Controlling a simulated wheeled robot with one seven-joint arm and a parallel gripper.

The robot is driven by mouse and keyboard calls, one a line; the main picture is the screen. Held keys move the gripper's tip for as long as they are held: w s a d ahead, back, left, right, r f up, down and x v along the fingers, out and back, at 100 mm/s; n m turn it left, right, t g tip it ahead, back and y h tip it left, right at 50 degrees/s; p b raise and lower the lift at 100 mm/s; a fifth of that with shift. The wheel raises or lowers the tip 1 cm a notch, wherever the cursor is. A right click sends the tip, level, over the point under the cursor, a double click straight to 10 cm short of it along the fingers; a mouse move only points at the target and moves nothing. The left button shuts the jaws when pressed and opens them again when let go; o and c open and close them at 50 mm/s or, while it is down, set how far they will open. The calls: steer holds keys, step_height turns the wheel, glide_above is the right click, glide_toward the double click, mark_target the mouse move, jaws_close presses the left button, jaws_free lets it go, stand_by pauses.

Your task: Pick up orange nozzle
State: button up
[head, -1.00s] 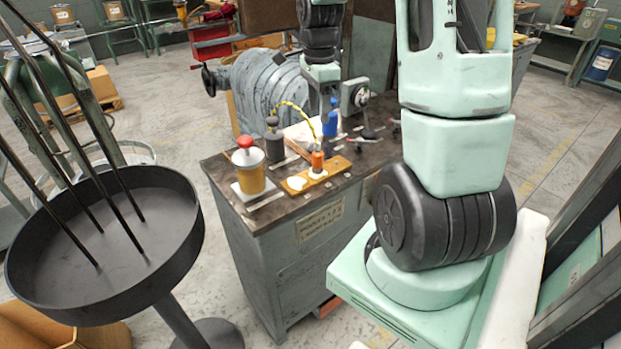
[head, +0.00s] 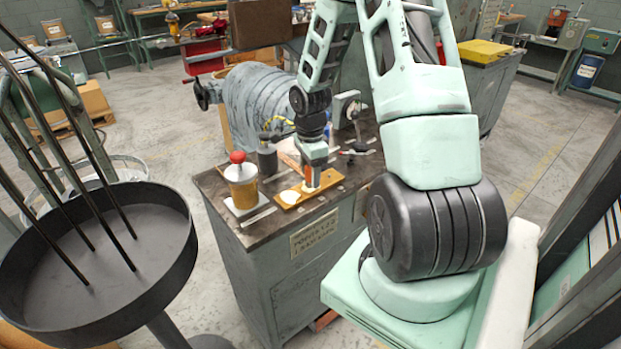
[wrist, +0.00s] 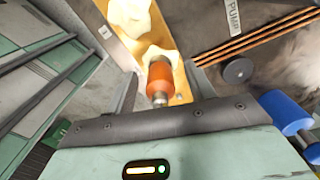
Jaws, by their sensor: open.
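The orange nozzle (wrist: 160,78) has a pale metal tip and stands on a yellow-brown board (head: 326,182) on the workbench. In the wrist view it sits between the two dark fingers of my gripper (wrist: 158,84). The fingers are spread, with a gap visible on each side of the nozzle. In the head view my gripper (head: 312,176) points down over the board and largely hides the nozzle.
Blue cylinders (wrist: 287,112) show at the wrist view's right. White pieces (wrist: 130,15) lie on the board.

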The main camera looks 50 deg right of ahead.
steer(key=shift+f, duration=0.85)
jaws_close()
steer(key=shift+r, duration=0.1)
step_height(320, 180, up, 11)
steer(key=shift+f+p, duration=0.1)
steer(key=shift+p, duration=0.4)
steer(key=shift+r+p, duration=0.45)
steer(key=shift+r, duration=0.2)
